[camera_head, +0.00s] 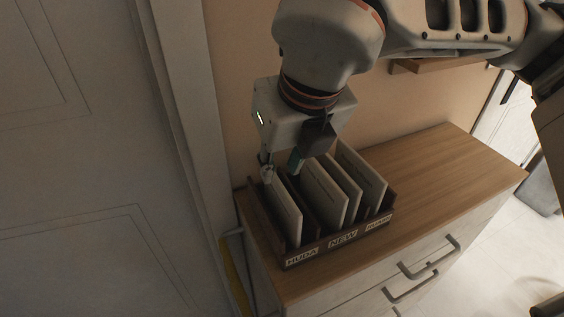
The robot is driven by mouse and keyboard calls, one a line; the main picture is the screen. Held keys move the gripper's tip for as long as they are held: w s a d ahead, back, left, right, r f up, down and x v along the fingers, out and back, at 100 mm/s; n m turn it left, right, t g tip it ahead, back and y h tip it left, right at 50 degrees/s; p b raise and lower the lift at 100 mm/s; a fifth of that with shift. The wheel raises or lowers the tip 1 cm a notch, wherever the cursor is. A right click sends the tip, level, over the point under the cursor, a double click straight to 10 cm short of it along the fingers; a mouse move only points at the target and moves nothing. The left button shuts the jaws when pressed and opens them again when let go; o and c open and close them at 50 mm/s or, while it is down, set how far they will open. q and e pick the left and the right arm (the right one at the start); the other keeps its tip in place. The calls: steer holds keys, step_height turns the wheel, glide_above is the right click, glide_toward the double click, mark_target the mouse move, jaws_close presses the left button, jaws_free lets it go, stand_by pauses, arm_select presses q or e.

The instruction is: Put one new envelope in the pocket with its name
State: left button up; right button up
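A dark wooden sorter (300,262) with labelled pockets stands on the wooden cabinet top. Its front labels read HUDA (301,255), NEW (343,240) and a third word too small to read surely. A white envelope (285,213) stands in the HUDA pocket. Two pale envelopes (323,195) stand in the NEW pocket, and another (362,182) stands in the right pocket. My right gripper (281,169) points down at the top back of the HUDA envelope. Its fingertips are apart; whether they touch the envelope is unclear. My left gripper is not in view.
The wooden cabinet top (440,170) is clear to the right of the sorter. Drawer handles (430,260) stick out of the cabinet front. A white panelled door and its frame (185,130) are close on the left, and a beige wall is behind.

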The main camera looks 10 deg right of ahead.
steer(key=v, duration=1.2)
steer(key=shift+r, duration=0.1)
